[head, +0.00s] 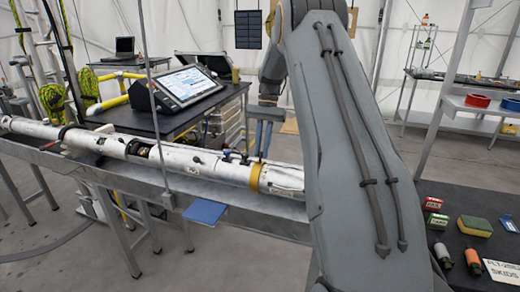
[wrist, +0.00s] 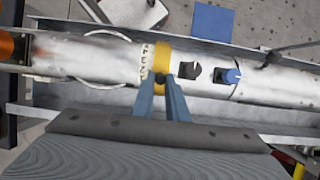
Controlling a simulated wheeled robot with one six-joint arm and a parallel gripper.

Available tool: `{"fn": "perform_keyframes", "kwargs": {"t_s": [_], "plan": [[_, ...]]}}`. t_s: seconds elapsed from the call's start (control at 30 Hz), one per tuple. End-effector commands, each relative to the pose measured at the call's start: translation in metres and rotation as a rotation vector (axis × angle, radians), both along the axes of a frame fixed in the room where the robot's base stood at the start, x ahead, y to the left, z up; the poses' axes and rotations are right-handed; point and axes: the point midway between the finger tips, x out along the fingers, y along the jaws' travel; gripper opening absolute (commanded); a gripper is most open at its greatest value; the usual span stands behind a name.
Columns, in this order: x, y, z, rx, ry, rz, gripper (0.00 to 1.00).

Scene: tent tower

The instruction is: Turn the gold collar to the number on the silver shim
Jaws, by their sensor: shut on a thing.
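The gold collar (head: 255,178) is a band around the long silver tube (head: 215,168), which lies in a metal trough. In the wrist view the gold collar (wrist: 163,56) sits beside a pale ring with dark characters (wrist: 146,62), too small to read surely. My gripper (wrist: 160,82) has its two blue-grey fingers on either side of a small dark knob (wrist: 160,78) at the collar, shut on it. In the head view my gripper (head: 262,150) comes down from above onto the collar. I cannot make out a silver shim or its number.
Black and blue fittings (wrist: 233,75) stand on the tube right of the collar in the wrist view. A black table (head: 470,200) with cans and a sponge is at right; a tablet (head: 188,84) stands behind.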

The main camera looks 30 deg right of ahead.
Motion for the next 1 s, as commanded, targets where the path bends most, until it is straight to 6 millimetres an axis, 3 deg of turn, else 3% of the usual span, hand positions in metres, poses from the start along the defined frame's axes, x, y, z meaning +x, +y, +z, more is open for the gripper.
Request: {"fn": "perform_keyframes", "kwargs": {"t_s": [0.23,0.27,0.37,0.73,1.0], "plan": [[0.0,-0.003,-0.002,-0.004,-0.002,-0.003,0.0],[0.0,-0.003,-0.002,-0.004,-0.002,-0.003,0.15],[0.0,-0.002,-0.002,-0.003,-0.001,-0.002,0.32],[0.002,0.0,0.003,-0.001,-0.002,0.002,0.32],[0.014,-0.012,0.038,-0.003,-0.004,0.002,0.32]]}}
